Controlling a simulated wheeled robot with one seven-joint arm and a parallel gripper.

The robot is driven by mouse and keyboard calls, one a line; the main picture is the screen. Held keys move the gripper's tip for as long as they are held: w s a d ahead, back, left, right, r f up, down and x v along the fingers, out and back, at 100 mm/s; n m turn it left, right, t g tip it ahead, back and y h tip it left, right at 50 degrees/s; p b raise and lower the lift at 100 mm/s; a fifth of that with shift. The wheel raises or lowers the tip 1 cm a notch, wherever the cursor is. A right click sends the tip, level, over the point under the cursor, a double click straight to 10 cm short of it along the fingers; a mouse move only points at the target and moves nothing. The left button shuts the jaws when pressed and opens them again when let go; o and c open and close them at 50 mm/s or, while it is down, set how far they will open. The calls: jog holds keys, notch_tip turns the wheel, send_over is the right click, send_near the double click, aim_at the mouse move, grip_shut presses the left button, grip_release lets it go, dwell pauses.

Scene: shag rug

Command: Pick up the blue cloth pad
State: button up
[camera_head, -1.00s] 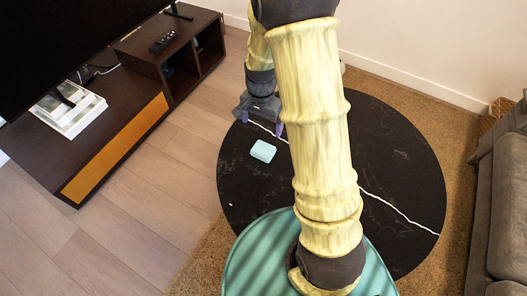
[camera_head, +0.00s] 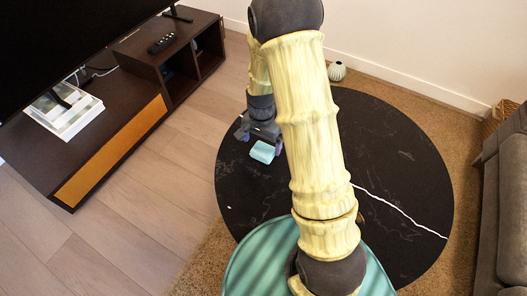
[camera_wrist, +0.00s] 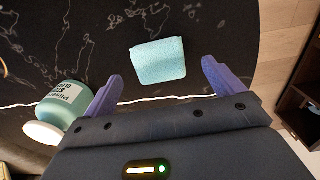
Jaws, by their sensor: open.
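The blue cloth pad (camera_head: 263,152) is a small light-blue square lying on the black round table top with white veins (camera_head: 400,150). In the wrist view the pad (camera_wrist: 158,61) lies flat ahead of the fingertips, between their lines and nearer the right finger. My gripper (camera_wrist: 158,82) is open, with its two purple fingers apart and nothing between them. In the head view my gripper (camera_head: 262,140) is just above and behind the pad, and it hides a little of the pad's far edge.
A small ribbed vase (camera_head: 337,71) stands at the back. A dark TV stand (camera_head: 110,130) is left and a grey sofa (camera_head: 500,215) right.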

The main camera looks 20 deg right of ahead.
aim_at(264, 150)
jog(key=f, duration=0.1)
jog(key=f+b, duration=0.1)
jog(key=f, duration=0.1)
jog(key=f+b, duration=0.1)
jog(key=f, duration=0.1)
jog(key=shift+w+d, duration=0.1)
jog(key=shift+d, duration=0.2)
jog(key=c, duration=1.1)
jog(key=shift+r, duration=0.1)
jog(key=shift+c, duration=0.2)
notch_tip(264, 150, up, 10)
jog(key=p, duration=0.3)
jog(key=shift+p, duration=0.4)
